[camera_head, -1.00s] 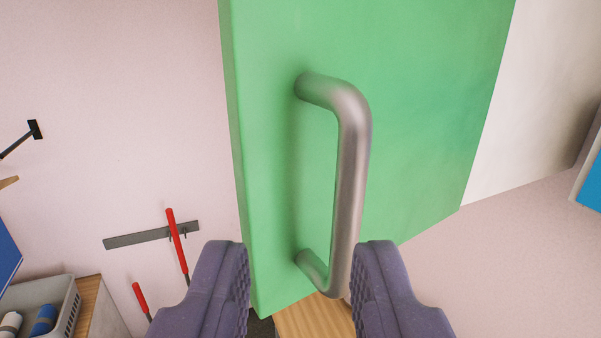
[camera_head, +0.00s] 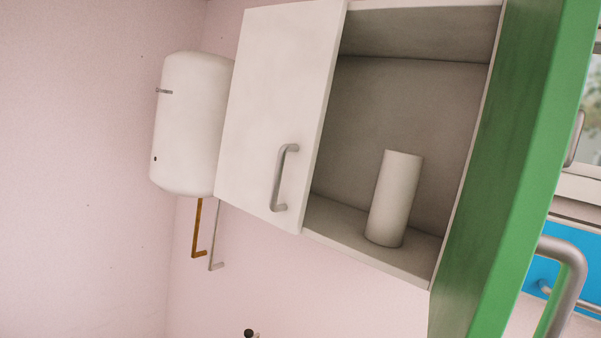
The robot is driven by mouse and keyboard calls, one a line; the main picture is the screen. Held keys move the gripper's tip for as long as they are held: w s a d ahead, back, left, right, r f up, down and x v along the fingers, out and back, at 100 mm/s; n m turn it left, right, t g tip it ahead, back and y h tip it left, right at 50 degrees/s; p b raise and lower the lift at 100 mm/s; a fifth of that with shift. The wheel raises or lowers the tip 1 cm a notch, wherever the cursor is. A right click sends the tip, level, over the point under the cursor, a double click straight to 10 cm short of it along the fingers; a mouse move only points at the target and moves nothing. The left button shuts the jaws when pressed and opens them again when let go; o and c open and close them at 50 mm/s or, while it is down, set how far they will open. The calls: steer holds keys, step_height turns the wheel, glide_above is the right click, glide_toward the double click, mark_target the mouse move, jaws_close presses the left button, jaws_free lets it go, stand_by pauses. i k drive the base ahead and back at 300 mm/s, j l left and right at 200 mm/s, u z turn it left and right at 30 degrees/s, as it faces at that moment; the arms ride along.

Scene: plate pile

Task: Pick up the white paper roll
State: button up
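The white paper roll (camera_head: 394,199) stands upright on the bottom shelf of an open wall cabinet (camera_head: 365,251), right of the middle of the view. It looks slightly tilted only because the whole view is tilted. Nothing covers it from this side. My gripper is not in the picture now.
The open green door (camera_head: 512,170) with its metal handle (camera_head: 567,275) stands along the cabinet's right side. A closed white door (camera_head: 283,110) covers the left part. A white water heater (camera_head: 192,125) with pipes hangs left. A blue cabinet front (camera_head: 575,262) lies beyond the green door.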

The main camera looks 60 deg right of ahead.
mark_target(400, 172)
steer(key=j+z, duration=0.1)
steer(key=z, duration=0.3)
steer(key=k+j+z, duration=0.1)
steer(key=z, duration=0.3)
steer(key=k+z, duration=0.1)
steer(key=z, duration=0.35)
steer(key=j+z, duration=0.1)
steer(key=z, duration=0.3)
steer(key=j, duration=0.35)
steer(key=i+j+u, duration=0.1)
steer(key=j, duration=0.2)
steer(key=i+j+z, duration=0.15)
steer(key=j+z, duration=0.2)
steer(key=i+j+z, duration=0.1)
steer(key=j+z, duration=0.65)
steer(key=k+j, duration=0.25)
steer(key=j, duration=0.15)
